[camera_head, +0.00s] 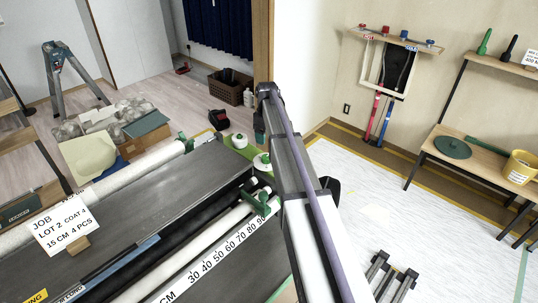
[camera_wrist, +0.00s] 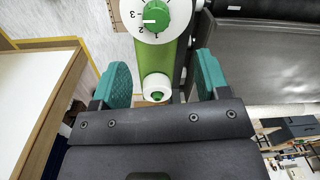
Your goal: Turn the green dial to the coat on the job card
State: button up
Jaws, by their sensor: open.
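The green dial (camera_wrist: 155,15) is at the top of the wrist view, cut by its edge. It sits on a white round scale with numerals on its left side. Its white mark points left, toward the numerals; I cannot tell exactly which one it meets. My gripper (camera_wrist: 162,78) is open and empty, its teal pads apart. The dial lies beyond the fingertips, touched by neither. The job card (camera_head: 66,222) stands at lower left in the head view and reads JOB, LOT 2, COAT with a small digit that looks like 2, 15 CM, 4 PCS.
In the wrist view a small white knob with a green centre (camera_wrist: 157,88) lies between the pads. The paster's dark bed (camera_head: 165,190) and ruler (camera_head: 215,255) fill the lower head view. A yellow bucket (camera_head: 520,167) stands on a bench at right.

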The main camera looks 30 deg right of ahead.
aim_at(266, 156)
notch_tip(266, 156, down, 11)
jog(key=b, duration=1)
jog(key=shift+r, duration=0.1)
jog(key=c, duration=0.9)
jog(key=shift+m, duration=0.4)
jog(key=m, duration=0.3)
jog(key=shift+s, duration=0.1)
jog(key=shift+m+t, duration=0.3)
jog(key=shift+m, duration=2.2)
